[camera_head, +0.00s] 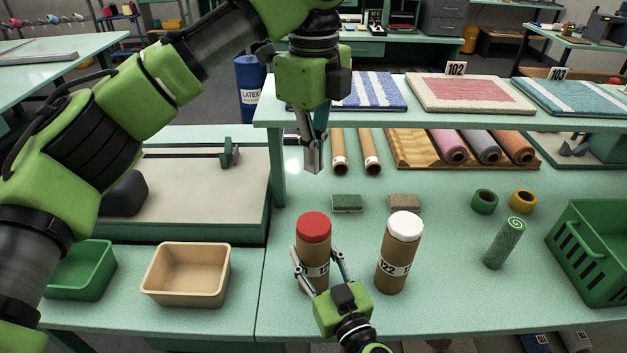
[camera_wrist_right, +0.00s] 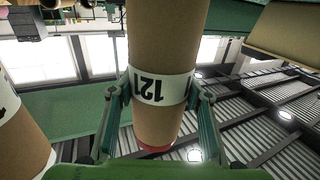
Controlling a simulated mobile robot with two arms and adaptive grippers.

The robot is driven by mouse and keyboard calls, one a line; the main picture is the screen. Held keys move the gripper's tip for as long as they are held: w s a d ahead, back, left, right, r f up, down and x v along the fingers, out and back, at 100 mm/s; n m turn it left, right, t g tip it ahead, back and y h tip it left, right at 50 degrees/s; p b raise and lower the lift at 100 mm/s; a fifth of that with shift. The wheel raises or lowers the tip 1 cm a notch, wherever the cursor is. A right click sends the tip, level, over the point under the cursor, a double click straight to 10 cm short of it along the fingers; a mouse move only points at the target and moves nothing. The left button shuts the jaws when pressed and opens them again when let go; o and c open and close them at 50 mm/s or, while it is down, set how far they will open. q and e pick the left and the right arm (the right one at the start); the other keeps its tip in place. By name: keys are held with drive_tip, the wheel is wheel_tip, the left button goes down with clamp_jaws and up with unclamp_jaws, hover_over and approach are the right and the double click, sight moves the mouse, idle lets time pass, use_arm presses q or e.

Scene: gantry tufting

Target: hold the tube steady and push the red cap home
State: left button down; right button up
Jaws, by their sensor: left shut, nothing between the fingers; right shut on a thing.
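A brown cardboard tube (camera_head: 311,254) with a white label stands upright at the table's front. Its label reads 121 in the right wrist view (camera_wrist_right: 160,88), where the tube appears inverted. The red cap (camera_head: 314,226) sits on its top; a thin red edge of the cap (camera_wrist_right: 156,149) shows in the right wrist view. I cannot tell how deep the cap sits. My right gripper (camera_head: 320,268) is shut on the tube at label height, one finger on each side. My left gripper (camera_head: 314,170) points down, shut and empty, above and behind the red cap, apart from it.
A second tube (camera_head: 397,258), white-capped and labelled 122, stands close to the right. A tan bin (camera_head: 186,299) and a green bin (camera_head: 103,290) are at left. A green roll (camera_head: 504,243) and a green basket (camera_head: 593,283) are at right. A raised shelf (camera_head: 440,121) spans the back.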

use_arm(q)
drive_tip(key=shift+r, duration=2.05)
use_arm(e)
drive_tip(key=o, duration=1.2)
drive_tip(key=shift+o, duration=0.2)
drive_tip(key=shift+s, duration=0.1)
